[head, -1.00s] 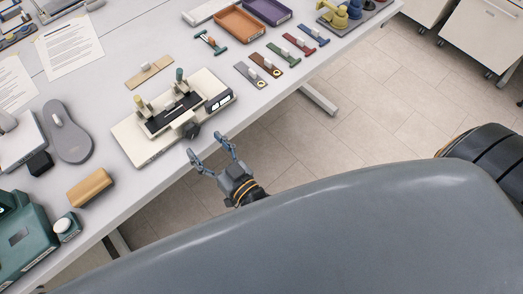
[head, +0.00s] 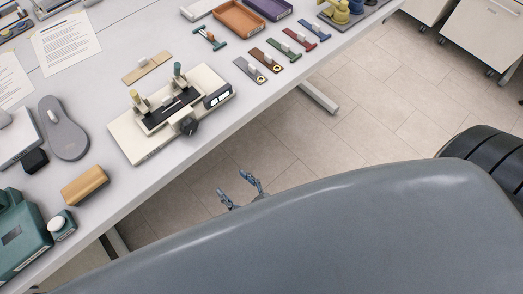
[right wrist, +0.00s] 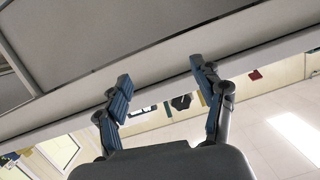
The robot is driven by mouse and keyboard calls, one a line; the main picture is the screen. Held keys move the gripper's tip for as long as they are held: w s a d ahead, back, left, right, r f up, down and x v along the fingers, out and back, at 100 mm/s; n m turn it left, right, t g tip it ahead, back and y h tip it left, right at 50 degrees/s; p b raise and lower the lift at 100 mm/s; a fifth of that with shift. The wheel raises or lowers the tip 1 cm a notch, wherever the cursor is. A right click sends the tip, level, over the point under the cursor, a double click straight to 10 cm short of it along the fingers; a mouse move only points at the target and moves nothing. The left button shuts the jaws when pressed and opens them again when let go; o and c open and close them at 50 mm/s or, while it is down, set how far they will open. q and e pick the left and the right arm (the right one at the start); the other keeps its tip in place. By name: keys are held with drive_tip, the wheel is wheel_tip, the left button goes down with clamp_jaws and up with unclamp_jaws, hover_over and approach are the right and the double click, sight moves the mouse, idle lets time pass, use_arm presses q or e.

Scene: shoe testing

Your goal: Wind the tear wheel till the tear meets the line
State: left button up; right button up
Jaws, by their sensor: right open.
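The tear tester (head: 170,113) is a cream machine with a black bed, near the front edge of the table. Its dark tear wheel (head: 189,127) is on the side facing me. The tear and the line are too small to make out. My right gripper (head: 233,189) is open and empty, off the table's front edge, well apart from the wheel. It also shows open in the right wrist view (right wrist: 160,82), with the table's edge beyond it. My left gripper is not in view.
A tan block (head: 86,187) and a teal machine (head: 22,240) are left of the tester. A grey sole-shaped piece (head: 63,130) lies behind the block. Several coloured strips with white tabs (head: 267,60) lie to the right. The floor before the table is clear.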

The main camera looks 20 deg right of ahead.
drive_tip(key=s+d+f+g, duration=0.2)
drive_tip(key=f, duration=0.7)
drive_tip(key=s+d+f+g+h, duration=0.1)
drive_tip(key=s+d+f+g, duration=0.2)
drive_tip(key=f, duration=0.6)
drive_tip(key=shift+s+d+f+n+h, duration=0.2)
drive_tip(key=shift+s+f+n+h, duration=0.1)
drive_tip(key=shift+f, duration=0.05)
drive_tip(key=s+d+f+g+h, duration=0.2)
drive_tip(key=s+d+f+g, duration=0.2)
drive_tip(key=s+d+f, duration=0.2)
drive_tip(key=s+d+f+m+g+h, duration=0.1)
drive_tip(key=s+d+f+g, duration=0.3)
drive_tip(key=s+d+f, duration=0.3)
drive_tip(key=s+f+b, duration=0.1)
drive_tip(key=s+f, duration=0.3)
drive_tip(key=s, duration=0.2)
drive_tip(key=shift+s+f+h, duration=0.15)
drive_tip(key=shift+f+h, duration=0.05)
drive_tip(key=shift+h, duration=0.2)
drive_tip(key=shift+d, duration=0.1)
